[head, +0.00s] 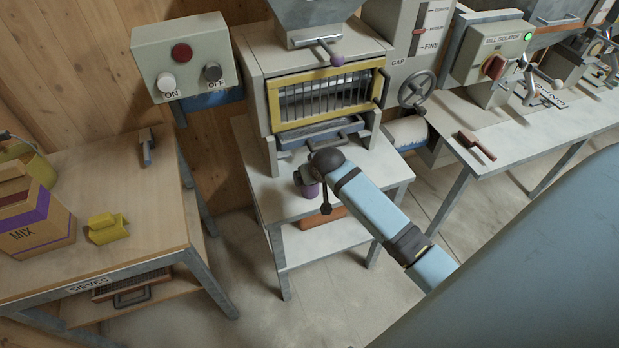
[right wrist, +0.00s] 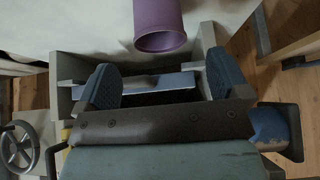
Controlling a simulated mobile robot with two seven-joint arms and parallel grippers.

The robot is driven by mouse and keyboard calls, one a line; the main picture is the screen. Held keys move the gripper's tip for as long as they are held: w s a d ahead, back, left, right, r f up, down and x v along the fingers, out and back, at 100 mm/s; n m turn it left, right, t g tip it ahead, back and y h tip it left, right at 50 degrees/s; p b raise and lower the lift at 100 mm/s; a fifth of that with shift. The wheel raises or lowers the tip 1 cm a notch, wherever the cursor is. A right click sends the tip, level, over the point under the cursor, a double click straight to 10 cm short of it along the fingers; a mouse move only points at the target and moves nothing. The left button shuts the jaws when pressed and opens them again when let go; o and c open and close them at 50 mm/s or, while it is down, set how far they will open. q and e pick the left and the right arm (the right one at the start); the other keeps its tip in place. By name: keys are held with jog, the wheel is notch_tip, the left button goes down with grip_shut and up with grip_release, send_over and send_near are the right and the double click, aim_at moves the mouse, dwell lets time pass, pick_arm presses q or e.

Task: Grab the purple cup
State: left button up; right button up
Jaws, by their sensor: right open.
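The purple cup (right wrist: 159,24) shows at the top of the right wrist view, with its round rim facing down the picture. In the head view a small part of the purple cup (head: 309,189) shows on the pale table under the mill, mostly hidden by my right gripper. My right gripper (right wrist: 158,82) is open and empty in the right wrist view. Its two blue-grey fingers are apart, and the cup appears just beyond the fingertips, not between them. In the head view my right arm comes in from the right. My left gripper is not in view.
The mill (head: 265,105) with its yellow-framed grille stands right behind the cup. A long bench (head: 540,125) runs along the right. A handwheel (head: 417,89) sticks out beside the mill.

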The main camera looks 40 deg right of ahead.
jog(key=x, duration=0.7)
jog(key=shift+w+f, duration=0.1)
jog(key=shift+f, duration=0.25)
jog(key=shift+c, duration=0.2)
jog(key=c, duration=0.9)
